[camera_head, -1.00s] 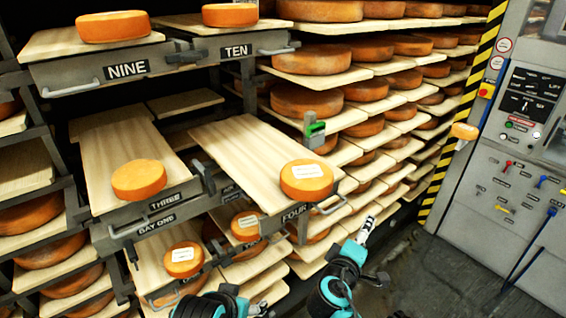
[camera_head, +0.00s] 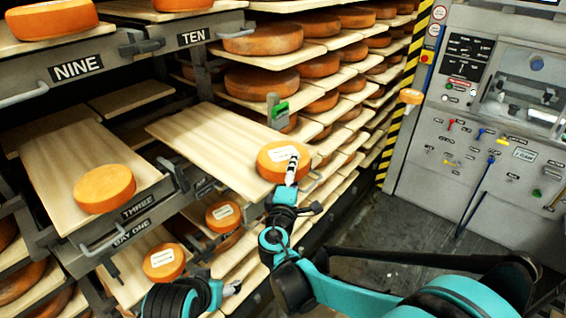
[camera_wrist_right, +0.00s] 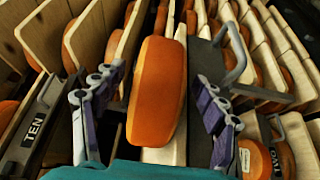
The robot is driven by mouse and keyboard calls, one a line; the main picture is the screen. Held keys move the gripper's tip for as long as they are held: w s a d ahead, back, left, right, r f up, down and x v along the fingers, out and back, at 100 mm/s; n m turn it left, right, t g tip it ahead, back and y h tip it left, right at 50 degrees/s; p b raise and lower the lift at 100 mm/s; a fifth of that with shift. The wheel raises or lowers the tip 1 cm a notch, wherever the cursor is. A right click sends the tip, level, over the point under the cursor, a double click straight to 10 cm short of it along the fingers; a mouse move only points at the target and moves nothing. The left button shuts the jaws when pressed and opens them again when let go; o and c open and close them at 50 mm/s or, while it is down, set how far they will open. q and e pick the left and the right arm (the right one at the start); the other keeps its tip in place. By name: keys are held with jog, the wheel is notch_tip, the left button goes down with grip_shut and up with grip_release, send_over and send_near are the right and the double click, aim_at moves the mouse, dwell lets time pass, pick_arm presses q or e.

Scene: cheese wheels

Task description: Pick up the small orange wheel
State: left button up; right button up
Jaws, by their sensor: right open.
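An orange cheese wheel (camera_head: 274,168) with a white label lies near the front end of the pulled-out board at right. My right gripper (camera_head: 291,170) is at this wheel and hides part of its label and front. In the right wrist view the wheel (camera_wrist_right: 158,90) stands between the two spread fingers of my right gripper (camera_wrist_right: 155,100), with gaps on both sides. The right gripper is open and holds nothing. My left gripper (camera_head: 232,288) is low in the head view, below the boards; its fingers are too unclear to read.
Another orange wheel (camera_head: 104,189) lies on the board marked THREE. Labelled wheels (camera_head: 164,262) (camera_head: 223,215) sit on lower boards. Racks of wheels fill the back. A control panel (camera_head: 490,110) stands at right, with a small orange wheel-like object (camera_head: 410,96) beside its edge.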

jog(key=shift+w+d, duration=0.1)
jog(key=shift+w, duration=0.2)
jog(key=shift+s, duration=0.1)
jog(key=shift+c, duration=0.7)
jog(key=c, duration=0.5)
grip_shut()
jog(key=shift+r, duration=0.2)
jog(key=shift+r+p, duration=0.3)
jog(key=shift+r, duration=0.3)
notch_tip(320, 180, up, 3)
jog(key=shift+f+p, duration=0.15)
jog(key=shift+p, duration=0.3)
jog(key=d+r+p, duration=0.1)
jog(key=d+r, duration=0.2)
jog(key=d, duration=0.2)
jog(key=w+d+r+p, duration=0.1)
jog(key=d+r, duration=0.2)
jog(key=d, duration=0.3)
jog(key=shift+d+r, duration=0.3)
jog(key=shift+r, duration=0.1)
